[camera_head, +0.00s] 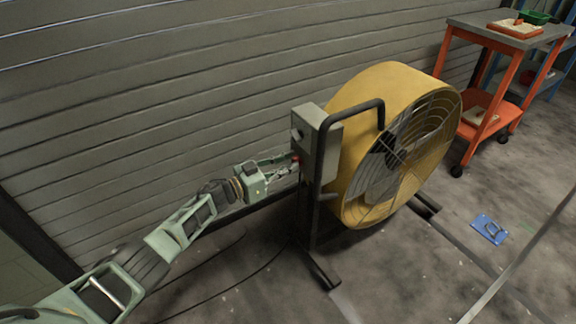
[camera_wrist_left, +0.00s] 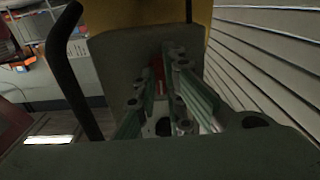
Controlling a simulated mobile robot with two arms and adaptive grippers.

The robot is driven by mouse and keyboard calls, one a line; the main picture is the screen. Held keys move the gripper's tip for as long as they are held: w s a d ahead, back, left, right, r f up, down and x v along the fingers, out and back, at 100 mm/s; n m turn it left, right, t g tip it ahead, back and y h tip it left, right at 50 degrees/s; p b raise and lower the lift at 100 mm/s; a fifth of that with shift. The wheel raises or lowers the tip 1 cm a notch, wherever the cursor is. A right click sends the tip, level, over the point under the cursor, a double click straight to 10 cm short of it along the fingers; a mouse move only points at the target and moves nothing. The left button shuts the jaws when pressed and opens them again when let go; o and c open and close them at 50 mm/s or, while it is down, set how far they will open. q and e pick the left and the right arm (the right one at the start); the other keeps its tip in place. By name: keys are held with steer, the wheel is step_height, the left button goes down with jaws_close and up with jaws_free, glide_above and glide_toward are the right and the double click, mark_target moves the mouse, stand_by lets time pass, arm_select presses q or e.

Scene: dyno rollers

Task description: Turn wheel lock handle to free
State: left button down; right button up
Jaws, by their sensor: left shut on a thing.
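A small red part (camera_wrist_left: 160,68) sits on the side of a grey control box (camera_head: 320,140) mounted on a large yellow drum fan (camera_head: 350,150). It may be the handle, but I cannot tell clearly. My left gripper (camera_head: 292,160) reaches in from the left at the box's side, and its fingers are shut on the red part. In the left wrist view the two green fingers (camera_wrist_left: 162,62) come close together around it and hide most of it. The angle of the red part is not clear. My right gripper is not in view.
A black tube frame (camera_head: 316,200) with feet carries the fan. A slatted grey wall (camera_head: 150,100) runs close behind. An orange cart (camera_head: 490,42) stands at the back right. A blue plate (camera_head: 489,229) lies on the floor, which is otherwise largely clear at the front right.

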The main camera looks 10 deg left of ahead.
arm_select(q)
steer(key=shift+f, duration=0.1)
steer(key=c, duration=1.8)
jaws_free()
steer(key=shift+c, duration=0.2)
steer(key=v, duration=1.2)
